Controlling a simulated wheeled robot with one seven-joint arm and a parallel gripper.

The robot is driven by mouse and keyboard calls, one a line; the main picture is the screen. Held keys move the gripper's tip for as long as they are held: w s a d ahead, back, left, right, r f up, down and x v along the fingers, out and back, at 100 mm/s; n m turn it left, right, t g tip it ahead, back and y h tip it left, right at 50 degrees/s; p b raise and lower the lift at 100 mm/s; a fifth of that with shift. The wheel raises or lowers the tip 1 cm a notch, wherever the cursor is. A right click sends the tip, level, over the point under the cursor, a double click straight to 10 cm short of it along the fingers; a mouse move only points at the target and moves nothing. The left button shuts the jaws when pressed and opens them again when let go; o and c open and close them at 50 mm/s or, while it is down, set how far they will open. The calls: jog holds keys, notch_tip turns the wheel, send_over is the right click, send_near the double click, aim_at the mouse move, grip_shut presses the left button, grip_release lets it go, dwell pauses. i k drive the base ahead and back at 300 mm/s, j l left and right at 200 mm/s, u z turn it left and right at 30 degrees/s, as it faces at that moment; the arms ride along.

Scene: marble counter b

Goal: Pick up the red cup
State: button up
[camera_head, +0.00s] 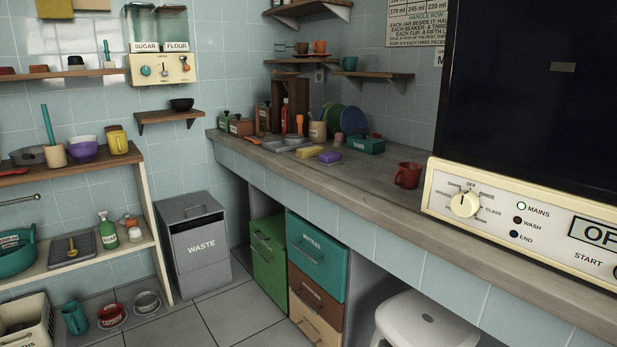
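A red cup (408,175) stands upright on the grey counter (375,187), just left of a large cream machine with a dial. Its handle points to the left. The cup is small in the picture, and I cannot see what is inside it. My gripper is not in the head camera view.
The cream machine (480,205) rises close on the cup's right. A purple sponge (330,156), a yellow block (310,152) and a green box (366,145) lie farther back. Counter around the cup's left is clear. A white stool (425,318) stands below the counter's front edge.

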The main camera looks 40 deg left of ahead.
aim_at(409, 174)
jog(key=u, duration=1.2)
